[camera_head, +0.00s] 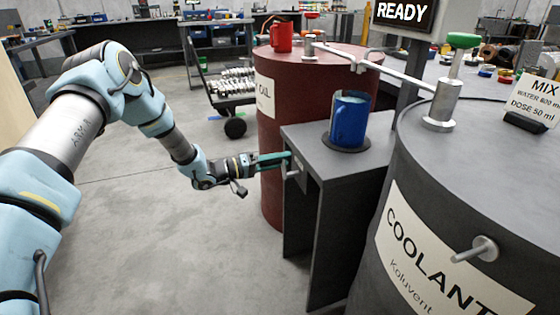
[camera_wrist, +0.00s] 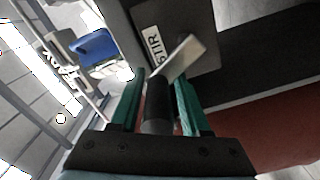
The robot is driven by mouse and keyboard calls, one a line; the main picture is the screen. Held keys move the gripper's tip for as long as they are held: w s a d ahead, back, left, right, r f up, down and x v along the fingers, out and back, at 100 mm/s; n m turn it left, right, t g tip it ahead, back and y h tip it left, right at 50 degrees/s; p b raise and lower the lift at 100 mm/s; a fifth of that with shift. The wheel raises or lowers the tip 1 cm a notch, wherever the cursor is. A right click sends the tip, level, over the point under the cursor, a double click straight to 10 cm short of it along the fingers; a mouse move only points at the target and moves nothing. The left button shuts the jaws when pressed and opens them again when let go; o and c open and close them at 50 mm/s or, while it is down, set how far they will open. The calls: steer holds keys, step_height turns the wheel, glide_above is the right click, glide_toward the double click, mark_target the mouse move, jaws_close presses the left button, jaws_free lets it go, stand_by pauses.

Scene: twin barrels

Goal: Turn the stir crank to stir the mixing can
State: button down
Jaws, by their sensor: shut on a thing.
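The blue mixing can (camera_head: 348,122) stands upright on a dark round plate (camera_head: 346,144) on top of a grey stand (camera_head: 330,180). In the wrist view the blue can (camera_wrist: 95,47) shows at upper left. The stir crank shows in the wrist view, with a flat metal arm (camera_wrist: 184,60) and a black grip (camera_wrist: 157,102), beside a label reading STIR (camera_wrist: 155,46). My gripper (camera_head: 286,158) reaches the stand's left side, at the crank. In the wrist view its green fingers (camera_wrist: 160,104) lie on either side of the black grip, shut on it. The can's inside is hardly visible.
A red oil barrel (camera_head: 305,95) with a red mug (camera_head: 281,37) on top stands behind the stand. A grey coolant barrel (camera_head: 470,150) stands close at right. A sign reads READY (camera_head: 402,12).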

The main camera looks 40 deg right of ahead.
steer(key=shift+s+a+f, duration=0.15)
steer(key=shift+f, duration=0.1)
steer(key=c, duration=0.8)
jaws_free()
steer(key=shift+o, duration=0.7)
steer(key=shift+r, duration=0.15)
steer(key=v, duration=1)
steer(key=shift+w+a, duration=0.2)
steer(key=shift+a, duration=0.15)
